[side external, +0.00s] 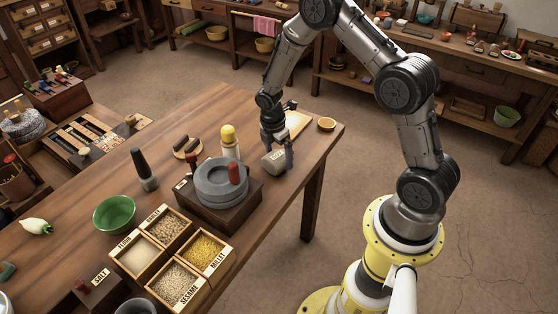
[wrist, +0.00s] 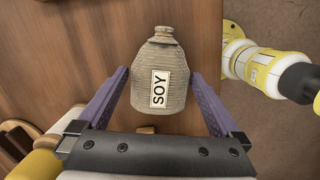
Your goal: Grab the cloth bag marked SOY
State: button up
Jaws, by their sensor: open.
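The cloth bag marked SOY (wrist: 160,68) is beige, with a tied neck and a white label, and lies on the wooden table. In the wrist view it sits between the two purple fingers of my gripper (wrist: 160,105). The fingers are open, one on each side of the bag; a narrow gap shows on both sides. In the side view the bag (side external: 273,160) is near the table's right edge, with my gripper (side external: 278,150) down around it. The arm partly hides the bag's far side there.
A grey quern (side external: 222,180) on a dark base stands left of the bag, with a yellow-capped bottle (side external: 229,142) close by. A green bowl (side external: 114,214) and labelled grain boxes (side external: 207,252) stand further left.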

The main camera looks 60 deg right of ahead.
jog(key=shift+f, duration=0.4)
jog(key=shift+c, duration=0.2)
jog(key=c, duration=1.3)
jog(key=shift+r, duration=0.1)
